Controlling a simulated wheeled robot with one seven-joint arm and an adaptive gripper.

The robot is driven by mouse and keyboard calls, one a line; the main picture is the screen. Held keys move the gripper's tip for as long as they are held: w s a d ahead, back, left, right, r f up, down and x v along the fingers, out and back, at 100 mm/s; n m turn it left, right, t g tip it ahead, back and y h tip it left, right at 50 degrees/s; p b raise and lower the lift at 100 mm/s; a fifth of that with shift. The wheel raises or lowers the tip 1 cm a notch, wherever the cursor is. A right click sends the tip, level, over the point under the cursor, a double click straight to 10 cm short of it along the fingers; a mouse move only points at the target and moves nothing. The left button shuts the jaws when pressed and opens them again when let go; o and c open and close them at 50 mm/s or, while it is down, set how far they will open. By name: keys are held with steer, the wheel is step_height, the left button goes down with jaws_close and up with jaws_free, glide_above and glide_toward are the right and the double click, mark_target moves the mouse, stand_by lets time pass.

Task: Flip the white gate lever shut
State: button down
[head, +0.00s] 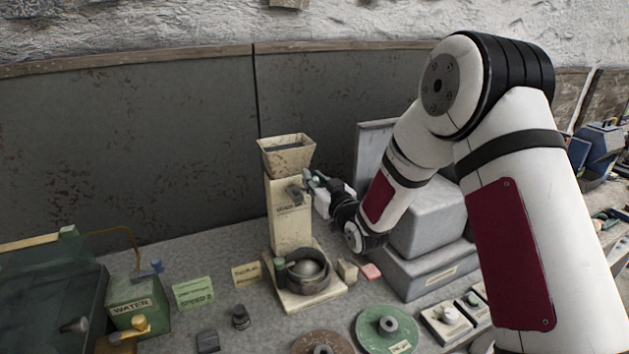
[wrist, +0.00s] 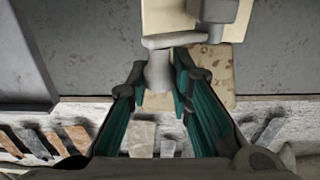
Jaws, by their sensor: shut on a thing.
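The cream plaster dispenser (head: 289,220) stands upright at the middle of the bench in the head view, with a hopper (head: 286,156) on top. My gripper (head: 311,182) is at the upper right side of its column. In the wrist view the pale gate lever (wrist: 158,72) runs out from the dispenser, and its end lies between the two teal-lined fingers of my gripper (wrist: 160,84). The fingers are shut on it. In the head view the lever is largely hidden by the gripper.
A dark bowl ring with a grey sphere (head: 310,270) sits on the dispenser's base. Grey blocks (head: 429,220) stand right of it, under my arm. A green water box (head: 139,300) is at the left. Small pots and a green disc (head: 372,333) lie in front.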

steer(key=c, duration=1.4)
jaws_free()
steer(key=shift+c, duration=0.2)
steer(key=v, duration=1.2)
steer(key=shift+r, duration=0.1)
